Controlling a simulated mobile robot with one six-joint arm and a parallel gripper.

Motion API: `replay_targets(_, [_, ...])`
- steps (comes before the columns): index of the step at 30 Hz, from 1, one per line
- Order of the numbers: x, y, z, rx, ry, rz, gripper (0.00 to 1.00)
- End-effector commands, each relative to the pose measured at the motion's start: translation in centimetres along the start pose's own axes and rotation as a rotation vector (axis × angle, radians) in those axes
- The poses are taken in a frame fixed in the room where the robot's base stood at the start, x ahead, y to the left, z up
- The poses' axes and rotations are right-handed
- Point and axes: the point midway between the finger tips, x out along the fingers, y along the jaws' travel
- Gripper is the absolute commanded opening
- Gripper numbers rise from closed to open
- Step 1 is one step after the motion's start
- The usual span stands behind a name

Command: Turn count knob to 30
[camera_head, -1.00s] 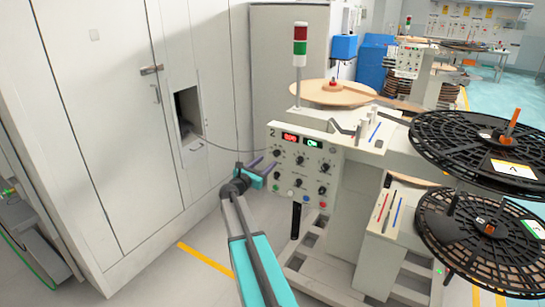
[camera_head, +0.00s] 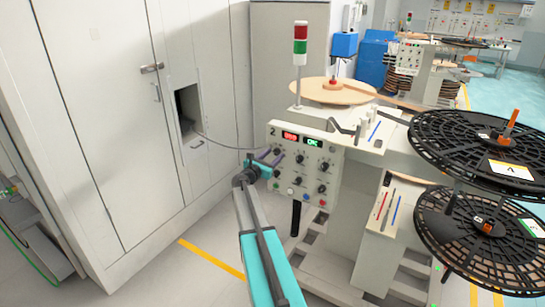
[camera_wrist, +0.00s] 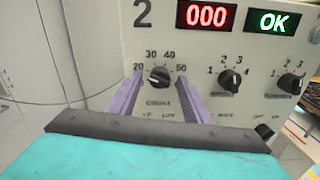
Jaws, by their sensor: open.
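The count knob (camera_wrist: 159,77) is a small black dial on the white panel, marked 20, 30, 40 and 50 around its top. Its pale pointer mark faces left, close to the 20 label. My gripper (camera_wrist: 158,92) is open, with one purple finger to the left of the knob and one to the right. Gaps show between the knob and both fingers, and how far the tips are from the panel is hard to tell. In the head view my gripper (camera_head: 271,157) is at the left side of the panel and partly covers that area.
The panel of station 2 (camera_head: 311,153) has a red 000 display (camera_wrist: 207,16), a green OK display (camera_wrist: 271,21) and other knobs, including one to the right (camera_wrist: 230,80). Black reels (camera_head: 480,145) stand at the right. A white cabinet (camera_head: 100,130) stands at the left.

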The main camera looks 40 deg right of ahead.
Motion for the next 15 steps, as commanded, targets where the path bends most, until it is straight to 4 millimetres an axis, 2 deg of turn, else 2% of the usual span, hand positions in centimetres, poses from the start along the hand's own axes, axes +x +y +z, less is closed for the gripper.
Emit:
replay_targets(2, [0.00,-0.01,0.00,0.000,0.000,0.000,0.43])
replay_targets(6, [0.00,-0.02,0.00,0.000,0.000,0.000,0.19])
replay_targets(9, [0.00,-0.04,0.00,0.000,0.000,-0.001,0.05])
replay_targets(10, [-0.78,0.19,-0.01,0.000,0.000,0.002,0.06])
replay_targets(15, [0.02,-0.16,-0.05,0.004,0.000,-0.002,0.06])
